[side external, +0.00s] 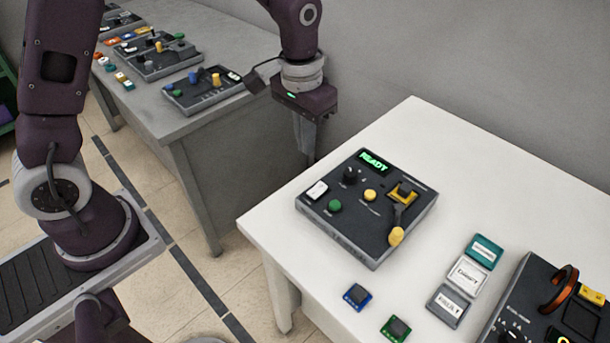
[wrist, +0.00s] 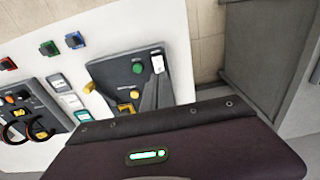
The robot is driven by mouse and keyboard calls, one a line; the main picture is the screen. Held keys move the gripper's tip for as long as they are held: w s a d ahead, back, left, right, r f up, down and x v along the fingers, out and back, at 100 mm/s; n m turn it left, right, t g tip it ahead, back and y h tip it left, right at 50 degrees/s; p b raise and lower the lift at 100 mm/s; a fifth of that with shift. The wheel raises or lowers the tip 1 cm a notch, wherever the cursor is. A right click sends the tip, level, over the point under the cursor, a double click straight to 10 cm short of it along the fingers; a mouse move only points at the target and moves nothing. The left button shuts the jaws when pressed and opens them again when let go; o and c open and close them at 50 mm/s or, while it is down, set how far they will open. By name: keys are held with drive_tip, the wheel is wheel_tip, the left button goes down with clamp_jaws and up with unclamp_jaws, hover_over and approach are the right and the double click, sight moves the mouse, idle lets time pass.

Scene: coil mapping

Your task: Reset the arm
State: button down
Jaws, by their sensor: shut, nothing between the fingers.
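My gripper (side external: 305,146) hangs beside the white table's far left edge in the side view, pointing down, with its fingers shut and empty. It is apart from the control box (side external: 367,207), a dark grey box whose green display (side external: 375,161) reads READY. In the wrist view the shut fingers (wrist: 158,92) overlap the view of the box (wrist: 108,72), and the dark gripper body hides the lower part.
The white table (side external: 280,215) also holds teal, white and grey labelled blocks (side external: 467,275), a blue block (side external: 356,296), a green block (side external: 395,328) and a second dark panel (side external: 545,305) with an orange-black ring. A grey table (side external: 215,125) with several panels stands behind left.

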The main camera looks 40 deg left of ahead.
drive_tip(key=s+a+r+t, duration=0.3)
drive_tip(key=s+r, duration=0.9)
drive_tip(key=r, duration=0.2)
drive_tip(key=s+a+t, duration=0.1)
drive_tip(key=s, duration=0.9)
drive_tip(key=shift+s+r+t, duration=0.15)
drive_tip(key=shift+r+t, duration=0.25)
drive_tip(key=shift+a, duration=0.1)
